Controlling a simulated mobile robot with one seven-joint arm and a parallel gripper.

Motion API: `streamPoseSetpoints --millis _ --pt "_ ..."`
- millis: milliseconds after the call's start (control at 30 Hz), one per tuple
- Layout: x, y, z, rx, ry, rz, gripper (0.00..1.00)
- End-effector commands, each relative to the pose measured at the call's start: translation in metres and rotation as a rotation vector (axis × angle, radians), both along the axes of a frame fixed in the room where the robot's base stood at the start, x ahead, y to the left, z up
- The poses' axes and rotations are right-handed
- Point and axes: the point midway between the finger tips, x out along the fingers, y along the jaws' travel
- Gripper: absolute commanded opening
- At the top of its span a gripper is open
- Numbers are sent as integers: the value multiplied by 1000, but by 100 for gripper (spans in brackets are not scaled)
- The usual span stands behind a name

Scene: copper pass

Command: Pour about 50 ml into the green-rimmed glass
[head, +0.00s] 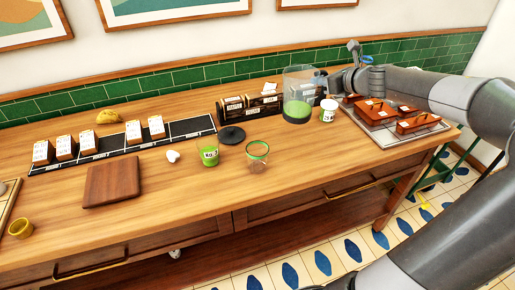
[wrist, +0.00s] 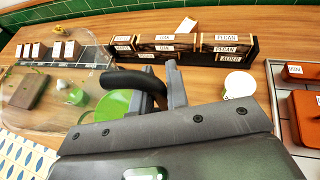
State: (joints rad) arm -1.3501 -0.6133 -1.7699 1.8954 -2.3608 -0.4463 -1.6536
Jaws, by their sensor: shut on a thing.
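The green-rimmed glass (head: 257,160) stands upright on the wooden table and looks empty. A clear pitcher (head: 300,78) with green liquid (head: 297,110) low inside is upright at the back of the table; I cannot tell whether its base touches the wood. My gripper (head: 334,80) is shut on the pitcher's dark handle (wrist: 135,80), right of its body. In the wrist view the fingers flank the handle, and the green liquid (wrist: 116,103) shows beside them. The pitcher is right of and behind the glass.
A labelled glass of green liquid (head: 209,157) stands just left of the green-rimmed glass. A black disc (head: 232,135) lies behind them. A white labelled cup (head: 328,110) stands close right of the pitcher. Labelled boxes (head: 250,104) are behind. A tray (head: 395,134) is at right.

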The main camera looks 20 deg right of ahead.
Motion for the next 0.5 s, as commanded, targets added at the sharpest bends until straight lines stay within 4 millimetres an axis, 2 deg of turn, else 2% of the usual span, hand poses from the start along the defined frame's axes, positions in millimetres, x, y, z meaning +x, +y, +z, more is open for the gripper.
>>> streamPoseSetpoints --millis 200,500 --pt "4 -14 -5 -2 -1 64 0" --pt "4 -13 -66 0 0 61 0"
